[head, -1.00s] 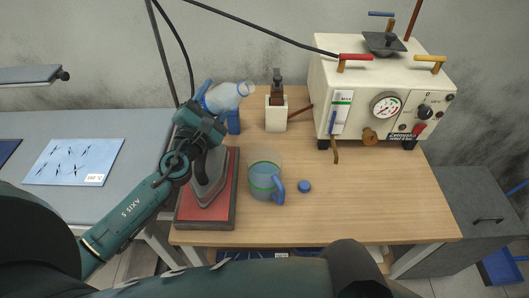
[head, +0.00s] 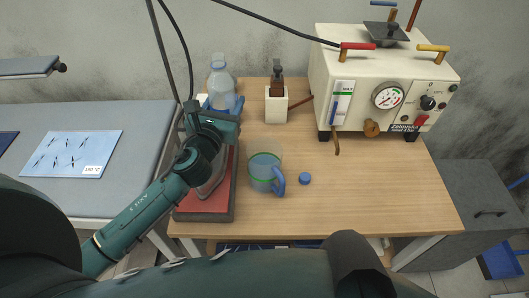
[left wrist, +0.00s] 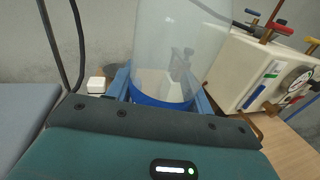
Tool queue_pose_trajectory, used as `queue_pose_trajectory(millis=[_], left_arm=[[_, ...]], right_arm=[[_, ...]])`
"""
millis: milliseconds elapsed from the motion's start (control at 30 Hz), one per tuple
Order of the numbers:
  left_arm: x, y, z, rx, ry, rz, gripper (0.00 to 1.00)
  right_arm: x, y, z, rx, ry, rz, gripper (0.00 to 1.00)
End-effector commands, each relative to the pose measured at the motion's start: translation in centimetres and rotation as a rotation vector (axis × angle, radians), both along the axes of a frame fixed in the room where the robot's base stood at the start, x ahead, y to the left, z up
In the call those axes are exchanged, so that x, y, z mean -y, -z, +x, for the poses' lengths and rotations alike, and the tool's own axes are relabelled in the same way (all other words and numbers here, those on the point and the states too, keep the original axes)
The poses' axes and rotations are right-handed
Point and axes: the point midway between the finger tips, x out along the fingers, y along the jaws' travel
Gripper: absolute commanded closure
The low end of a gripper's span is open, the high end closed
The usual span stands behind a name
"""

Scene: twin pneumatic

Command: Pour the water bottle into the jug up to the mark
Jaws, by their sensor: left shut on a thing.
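My left gripper (head: 224,106) is shut on the clear water bottle (head: 222,83) and holds it roughly upright, behind and left of the jug. The left wrist view shows the bottle (left wrist: 178,50) between the blue fingers, with a blue band at its lower end. Any water left inside is hard to tell. The transparent jug (head: 263,166) stands on the wooden table, its blue handle to the right. It has a green mark ring and looks bluish inside; I cannot tell the exact level against the mark. My right gripper is not in view.
An iron (head: 213,178) rests on a red pad (head: 203,204) left of the jug, partly behind my left arm. A blue cap (head: 305,179) lies right of the jug. A white holder (head: 276,107) and a cream machine (head: 374,85) stand behind. The table's front right is clear.

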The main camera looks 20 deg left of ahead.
Motion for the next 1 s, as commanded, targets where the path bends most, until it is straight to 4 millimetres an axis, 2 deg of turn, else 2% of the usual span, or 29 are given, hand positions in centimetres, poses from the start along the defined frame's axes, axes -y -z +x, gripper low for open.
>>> queue_pose_trajectory(millis=[100, 233, 433, 800, 1000], left_arm=[[0.1, 0.8, 0.0, -0.004, 0.0, -0.027, 0.86], [0.1, 0.7, 0.0, -0.007, 0.0, -0.04, 0.86], [0.1, -1.5, 0.0, -0.008, 0.0, -0.043, 0.86], [0.1, -4.6, 0.0, -0.006, 0.0, -0.041, 0.86], [0.1, -4.9, 0.0, -0.008, 0.0, -0.042, 0.86]], right_arm=[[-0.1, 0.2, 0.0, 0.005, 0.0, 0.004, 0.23], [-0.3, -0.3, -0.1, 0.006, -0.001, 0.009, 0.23], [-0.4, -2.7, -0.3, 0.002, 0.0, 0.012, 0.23], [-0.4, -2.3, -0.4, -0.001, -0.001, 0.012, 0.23], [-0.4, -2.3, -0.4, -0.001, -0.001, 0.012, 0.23]])
